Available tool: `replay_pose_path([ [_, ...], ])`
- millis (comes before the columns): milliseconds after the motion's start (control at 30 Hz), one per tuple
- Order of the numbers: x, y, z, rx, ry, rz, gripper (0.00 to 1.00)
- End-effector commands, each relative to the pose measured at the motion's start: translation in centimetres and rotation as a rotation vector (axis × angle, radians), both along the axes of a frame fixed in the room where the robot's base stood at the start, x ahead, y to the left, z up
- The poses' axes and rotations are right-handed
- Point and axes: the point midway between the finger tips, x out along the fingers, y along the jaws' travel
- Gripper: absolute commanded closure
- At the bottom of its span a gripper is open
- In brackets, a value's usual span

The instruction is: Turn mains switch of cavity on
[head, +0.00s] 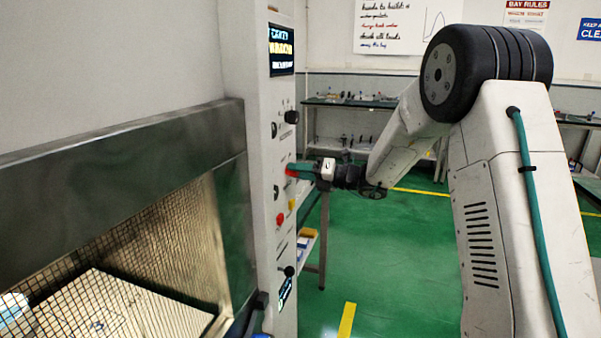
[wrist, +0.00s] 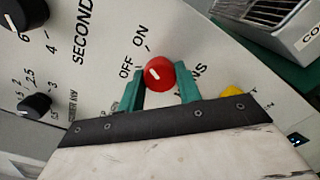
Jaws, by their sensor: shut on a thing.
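The mains switch (wrist: 160,74) is a round red knob with a white pointer mark, on the light panel in the wrist view. OFF and ON are printed beside it; the mark points left and slightly up, toward the OFF side. My gripper (wrist: 161,90) has its teal fingers on either side of the knob and is shut on it. In the head view, my gripper (head: 300,170) reaches the panel of the cavity cabinet (head: 258,120) from the right, and only a little of the red knob (head: 291,171) shows.
Black dials (wrist: 36,105) lie left of the switch and a yellow button (wrist: 233,92) to its right. In the head view, a red button (head: 280,218) sits lower on the panel, below a lit display (head: 281,50). The green floor (head: 395,250) is open to the right.

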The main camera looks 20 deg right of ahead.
Motion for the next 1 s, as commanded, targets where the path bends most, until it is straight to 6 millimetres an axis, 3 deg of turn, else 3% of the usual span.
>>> replay_pose_path([
  [667,-0.02,-0.06,0.01,0.042,0.056,-0.001,0.89],
  [700,-0.02,-0.06,0.0,0.042,0.056,-0.001,0.63],
  [767,-0.02,-0.06,-0.01,0.042,0.056,-0.001,0.46],
  [1000,-0.01,-0.02,0.0,0.041,0.056,0.0,0.44],
])
